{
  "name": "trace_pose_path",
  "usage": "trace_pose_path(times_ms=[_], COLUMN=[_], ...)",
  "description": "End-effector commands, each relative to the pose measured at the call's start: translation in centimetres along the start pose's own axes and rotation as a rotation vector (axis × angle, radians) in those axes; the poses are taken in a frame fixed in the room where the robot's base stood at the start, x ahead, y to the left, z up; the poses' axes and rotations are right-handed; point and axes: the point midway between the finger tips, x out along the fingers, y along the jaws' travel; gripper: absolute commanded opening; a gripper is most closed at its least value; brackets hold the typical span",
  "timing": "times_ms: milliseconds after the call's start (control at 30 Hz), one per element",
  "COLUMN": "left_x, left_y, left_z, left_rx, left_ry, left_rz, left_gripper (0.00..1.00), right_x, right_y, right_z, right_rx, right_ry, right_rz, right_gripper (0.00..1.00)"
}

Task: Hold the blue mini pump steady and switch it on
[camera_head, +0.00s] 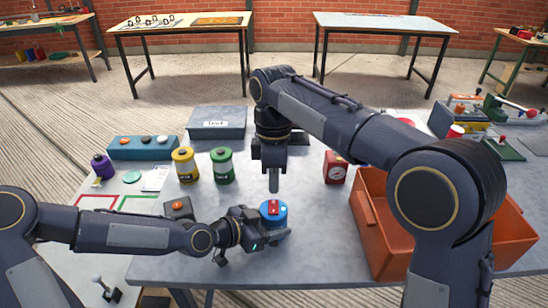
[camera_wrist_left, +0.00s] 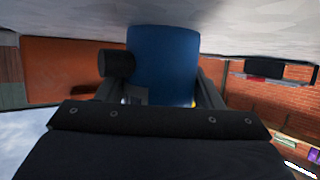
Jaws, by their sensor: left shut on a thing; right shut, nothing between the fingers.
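The blue mini pump (camera_head: 282,219) stands upright near the front of the grey table, with a red switch (camera_head: 273,206) on its top. My left gripper (camera_head: 266,236) is shut on the pump's side. In the left wrist view the blue pump body (camera_wrist_left: 163,62) sits between the fingers, with a black round part beside it. My right gripper (camera_head: 273,183) points straight down, shut and empty, a little above the pump's top. A small gap seems to show between its tips and the switch. I cannot tell whether the switch is on.
An orange bin (camera_head: 372,245) stands close on the right, partly behind my right arm. A red box with a dial (camera_head: 336,168), a green canister (camera_head: 222,166) and a yellow canister (camera_head: 186,165) stand behind the pump. A small box with an orange button (camera_head: 179,208) is at left.

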Motion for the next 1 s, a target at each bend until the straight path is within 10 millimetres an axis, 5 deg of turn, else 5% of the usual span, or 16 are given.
trace_pose_path(times_ms=[200,400,900,933,1000], left_x=[0.0,0.0,0.0,0.0,0.0], left_y=[0.0,0.0,0.0,0.0,0.0], left_z=[0.0,0.0,0.0,0.0,0.0], left_rx=[0.0,0.0,0.0,0.0,0.0], left_ry=[0.001,0.001,0.001,0.001,0.001], left_rz=[0.0,0.0,0.0,0.0,-0.001], left_gripper=[0.24,0.24,0.24,0.62,0.71], right_x=[-4.8,-7.4,-8.2,-8.2,-8.1], right_y=[-1.1,-1.9,-2.1,-2.1,-2.1], right_z=[-0.1,-0.1,0.0,0.0,0.0], right_rx=[0.0,-0.001,0.0,0.0,0.0], right_ry=[0.001,0.0,-0.001,-0.001,-0.001], right_rz=[0.004,0.001,-0.001,-0.001,-0.001], right_gripper=[0.0,0.0,0.0,0.0,0.0])
